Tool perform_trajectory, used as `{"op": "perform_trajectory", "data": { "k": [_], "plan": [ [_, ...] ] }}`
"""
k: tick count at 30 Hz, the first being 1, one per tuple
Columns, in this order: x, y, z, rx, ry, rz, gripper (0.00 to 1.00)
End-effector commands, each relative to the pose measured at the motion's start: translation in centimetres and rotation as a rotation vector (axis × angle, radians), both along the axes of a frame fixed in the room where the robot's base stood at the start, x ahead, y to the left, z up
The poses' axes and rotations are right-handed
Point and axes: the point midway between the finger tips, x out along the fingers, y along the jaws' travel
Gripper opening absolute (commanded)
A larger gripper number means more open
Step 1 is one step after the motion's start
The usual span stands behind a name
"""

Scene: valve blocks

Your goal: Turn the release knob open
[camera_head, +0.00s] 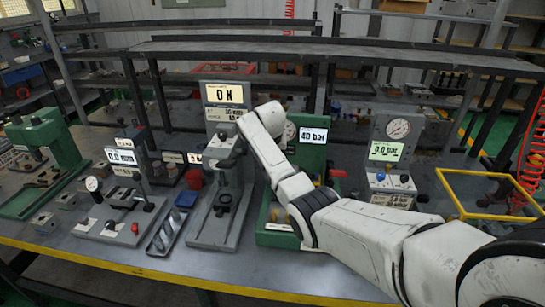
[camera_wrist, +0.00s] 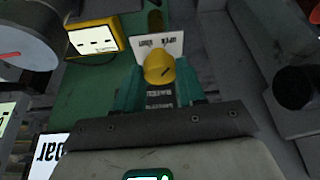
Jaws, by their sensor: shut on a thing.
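The release knob (camera_wrist: 159,66) shows in the wrist view as a yellow rounded knob with a dark mark on its right side. A white label plate with small lettering (camera_wrist: 172,44) stands just beyond it. My gripper (camera_wrist: 160,82) has its two teal fingers on either side of the knob, shut on it. In the head view my white arm reaches over the green test station (camera_head: 312,155), and both the knob and my fingertips are hidden there.
In the wrist view a yellow-framed display (camera_wrist: 93,40) and a round gauge (camera_wrist: 28,30) lie close on the left. In the head view a grey press stand (camera_head: 222,200) is left of the green station, and a gauge panel (camera_head: 393,145) is right.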

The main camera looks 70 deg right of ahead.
Motion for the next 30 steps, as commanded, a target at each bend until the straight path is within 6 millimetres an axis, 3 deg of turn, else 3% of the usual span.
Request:
{"op": "perform_trajectory", "data": {
  "k": [18,19,26,30],
  "plan": [
    [0.11,-0.03,0.11,-0.001,-0.003,-0.041,0.09],
    [0.11,-0.03,0.11,-0.001,-0.003,-0.041,0.41],
    [0.08,-0.01,0.08,0.000,-0.002,-0.040,0.63],
    [0.07,-0.01,0.06,-0.001,-0.001,-0.040,0.65]
  ]
}}
